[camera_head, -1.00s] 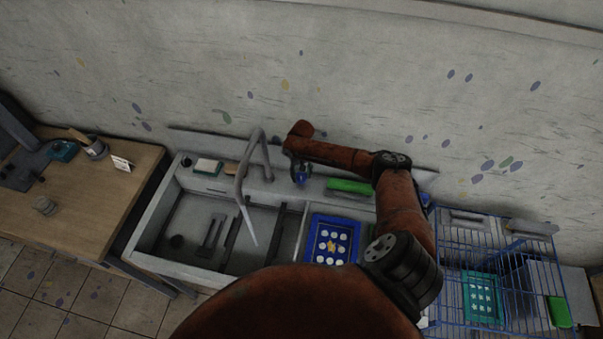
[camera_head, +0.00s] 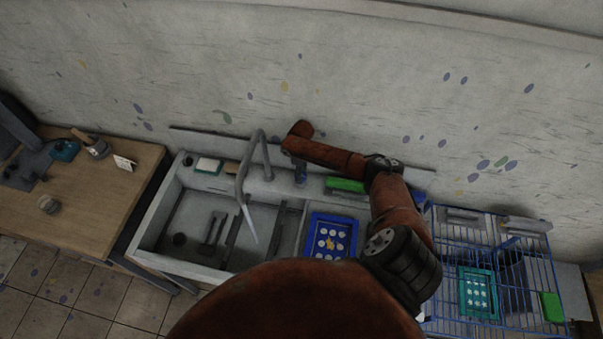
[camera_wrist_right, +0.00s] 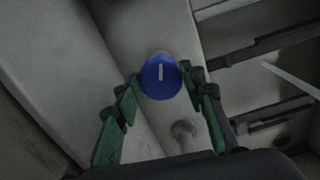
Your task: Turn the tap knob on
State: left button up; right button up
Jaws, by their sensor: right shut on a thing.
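The tap knob (camera_wrist_right: 161,76) is round and blue with a white line, and it stands on the sink's back ledge. In the wrist view the green-padded fingers of my right gripper (camera_wrist_right: 160,83) are shut on its two sides. The white line points almost straight up and down in that view. In the head view the knob (camera_head: 300,175) shows small below the end of my right arm, and that arm hides most of the gripper. The tall grey tap (camera_head: 243,180) stands left of the knob, its spout over the basin. My left gripper is not in view.
The sink basin (camera_head: 155,243) holds dark tools, and a blue tray (camera_head: 312,245) with white discs sits to its right. A green block (camera_head: 345,185) lies on the ledge near the arm. A blue wire rack (camera_head: 545,255) stands at the right, a wooden table (camera_head: 105,205) at the left.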

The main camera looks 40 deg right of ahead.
jog(key=shift+n, duration=2)
jog(key=o, duration=1.2)
jog(key=shift+c, duration=0.2)
notch_tip(320, 180, up, 12)
jog(key=shift+d, duration=0.1)
